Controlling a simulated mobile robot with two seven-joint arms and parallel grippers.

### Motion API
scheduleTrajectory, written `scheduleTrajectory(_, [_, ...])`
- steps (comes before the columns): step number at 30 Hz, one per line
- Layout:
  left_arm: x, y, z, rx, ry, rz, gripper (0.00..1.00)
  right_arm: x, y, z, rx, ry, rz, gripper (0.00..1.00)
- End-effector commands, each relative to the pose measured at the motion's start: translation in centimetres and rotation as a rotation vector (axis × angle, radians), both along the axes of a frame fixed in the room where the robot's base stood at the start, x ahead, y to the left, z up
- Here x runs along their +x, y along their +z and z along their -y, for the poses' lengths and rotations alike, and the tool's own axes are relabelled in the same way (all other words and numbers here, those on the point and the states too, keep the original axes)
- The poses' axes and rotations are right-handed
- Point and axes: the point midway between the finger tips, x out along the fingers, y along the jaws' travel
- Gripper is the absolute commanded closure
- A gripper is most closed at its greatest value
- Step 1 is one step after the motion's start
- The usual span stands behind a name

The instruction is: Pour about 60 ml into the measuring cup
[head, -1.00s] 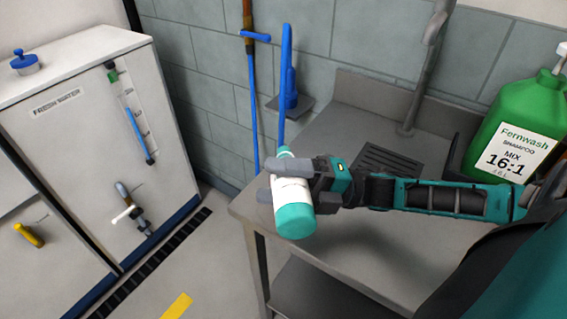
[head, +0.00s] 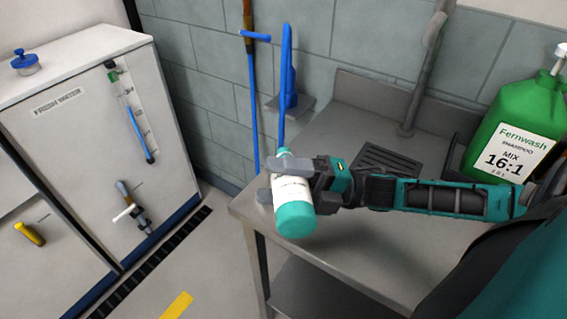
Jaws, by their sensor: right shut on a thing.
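My right gripper (head: 279,179), on the arm from the right, is shut on a bottle (head: 291,191) with a white body and teal ends. The bottle is held in the air over the left end of the steel counter, its larger teal end toward me. I cannot tell whether the bottle is open or what it holds. No measuring cup can be made out. A large green Fernwash shampoo jug (head: 517,130) with a "16:1" mix label stands at the right. My left gripper is not in view.
The steel counter (head: 352,240) has a drain grate and a grey post. A white fresh water cabinet (head: 70,120) with a blue sight gauge and taps stands at the left. Blue poles stand by the tiled wall. Floor shows between cabinet and counter.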

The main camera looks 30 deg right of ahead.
Motion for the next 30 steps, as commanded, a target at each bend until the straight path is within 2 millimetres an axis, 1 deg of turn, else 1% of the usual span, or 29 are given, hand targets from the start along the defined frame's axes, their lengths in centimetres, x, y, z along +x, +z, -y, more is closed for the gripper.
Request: scheduleTrajectory(30, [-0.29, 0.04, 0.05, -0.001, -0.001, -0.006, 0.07, 0.08, 0.38, 0.04, 0.019, 0.000, -0.035, 0.72])
